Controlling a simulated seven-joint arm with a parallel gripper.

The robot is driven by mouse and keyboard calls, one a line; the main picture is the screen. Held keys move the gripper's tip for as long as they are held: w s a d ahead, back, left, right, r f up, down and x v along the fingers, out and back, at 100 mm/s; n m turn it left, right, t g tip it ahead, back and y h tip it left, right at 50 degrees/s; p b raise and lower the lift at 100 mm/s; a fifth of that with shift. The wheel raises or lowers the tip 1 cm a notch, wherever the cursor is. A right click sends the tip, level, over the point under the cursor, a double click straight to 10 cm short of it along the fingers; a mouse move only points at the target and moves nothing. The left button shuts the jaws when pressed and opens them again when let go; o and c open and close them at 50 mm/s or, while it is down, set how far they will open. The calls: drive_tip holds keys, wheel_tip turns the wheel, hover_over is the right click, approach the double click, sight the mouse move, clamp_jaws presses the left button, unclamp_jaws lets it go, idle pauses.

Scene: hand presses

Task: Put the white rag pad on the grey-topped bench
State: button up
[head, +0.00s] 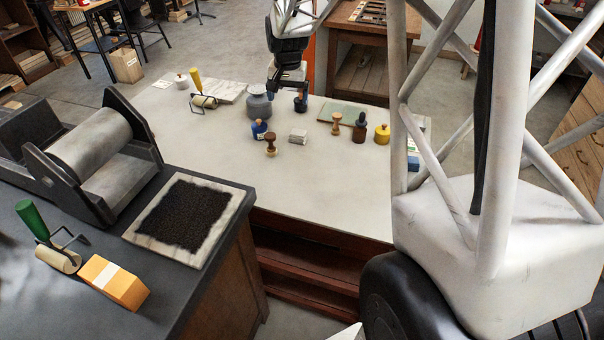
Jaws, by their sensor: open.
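A small whitish block-like pad (298,136), which looks like the white rag pad, lies on the pale-topped table (330,190) near its middle. My gripper (287,96) is open and points down over the back of that table. It is behind the pad and apart from it, between a grey jar (258,104) and a small dark thing (300,104). Nothing shows between its fingers. The dark grey-topped bench (190,290) stands at the front left, with a bare strip along its front right part.
The bench carries a roller press (95,150), an inked slab (190,220), a green-handled roller (55,250) and an orange box (113,282). Wooden-handled stamps (271,145), a dark bottle (360,128) and a yellow pot (382,134) stand near the pad. The table's front is clear.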

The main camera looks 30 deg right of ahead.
drive_tip(key=s+a+r+n, duration=0.1)
drive_tip(key=s+a+r, duration=0.2)
drive_tip(key=s, duration=0.4)
drive_tip(key=s+a+r+n+t, duration=0.1)
drive_tip(key=s+a+r, duration=0.2)
drive_tip(key=s, duration=0.3)
drive_tip(key=s+a+r+n, duration=0.1)
drive_tip(key=s+a+r, duration=0.25)
drive_tip(key=s, duration=0.35)
drive_tip(key=s+a+n, duration=0.1)
drive_tip(key=s+a, duration=0.1)
drive_tip(key=s, duration=0.6)
drive_tip(key=s+a+f+n+t, duration=0.1)
drive_tip(key=s+a+n, duration=0.1)
drive_tip(key=s, duration=0.7)
drive_tip(key=shift+s+a+f+n, duration=0.25)
drive_tip(key=shift+s+a+n, duration=0.05)
